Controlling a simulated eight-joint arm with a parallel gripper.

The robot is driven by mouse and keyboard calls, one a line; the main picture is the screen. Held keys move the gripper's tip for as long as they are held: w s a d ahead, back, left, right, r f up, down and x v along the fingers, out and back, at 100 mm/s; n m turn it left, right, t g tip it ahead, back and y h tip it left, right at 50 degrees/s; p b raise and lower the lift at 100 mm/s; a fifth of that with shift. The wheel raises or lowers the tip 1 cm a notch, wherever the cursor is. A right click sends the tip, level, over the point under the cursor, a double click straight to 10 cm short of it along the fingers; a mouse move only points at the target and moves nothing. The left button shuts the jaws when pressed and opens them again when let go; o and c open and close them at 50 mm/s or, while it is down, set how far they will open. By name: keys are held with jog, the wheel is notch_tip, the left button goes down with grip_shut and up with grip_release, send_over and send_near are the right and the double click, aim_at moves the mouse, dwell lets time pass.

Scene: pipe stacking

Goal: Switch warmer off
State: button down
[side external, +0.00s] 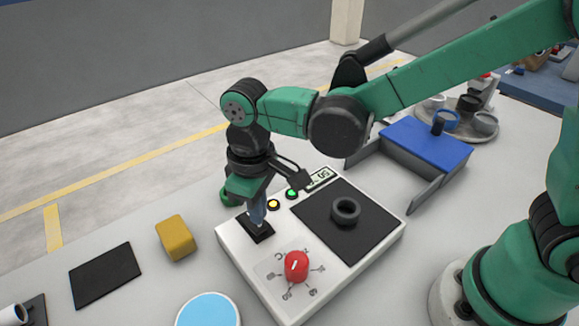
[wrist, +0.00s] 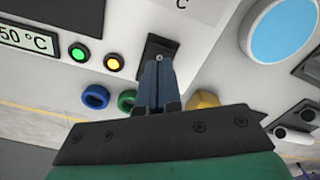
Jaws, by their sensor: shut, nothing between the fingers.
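The warmer (side external: 240,258) is a white box with a dark heating plate (side external: 320,212), a red dial (side external: 296,266) and a black switch (side external: 262,236). Its yellow lamp (wrist: 113,62) and green lamp (wrist: 79,52) look lit, and the display (wrist: 28,38) shows 50 °C, partly cut off. A black ring (side external: 345,211) lies on the plate. My gripper (side external: 258,222) points down at the switch, fingers shut and empty. In the wrist view the fingertips (wrist: 158,62) overlap the switch (wrist: 157,46) and hide part of it; I cannot tell whether they touch it.
A yellow block (side external: 173,238), a black mat (side external: 105,274) and a light-blue disc (side external: 208,310) lie left of the warmer. A blue and grey stand (side external: 428,143) and a tray of rings (side external: 465,128) are behind right. Blue (wrist: 95,97) and green (wrist: 127,101) rings show in the wrist view.

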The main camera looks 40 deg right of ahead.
jog(key=shift+f, duration=1)
dwell(0.3)
jog(key=shift+r, duration=3.5)
jog(key=s+d+r+m+t, duration=0.1)
jog(key=d+m+t, duration=0.2)
jog(key=d, duration=0.5)
jog(key=s+d+r+m+t, duration=0.1)
jog(key=s+d+m+t, duration=0.1)
jog(key=d, duration=0.6)
jog(key=shift+s+d+m+t, duration=0.3)
jog(key=shift+m+t, duration=0.2)
jog(key=shift+t, duration=0.6)
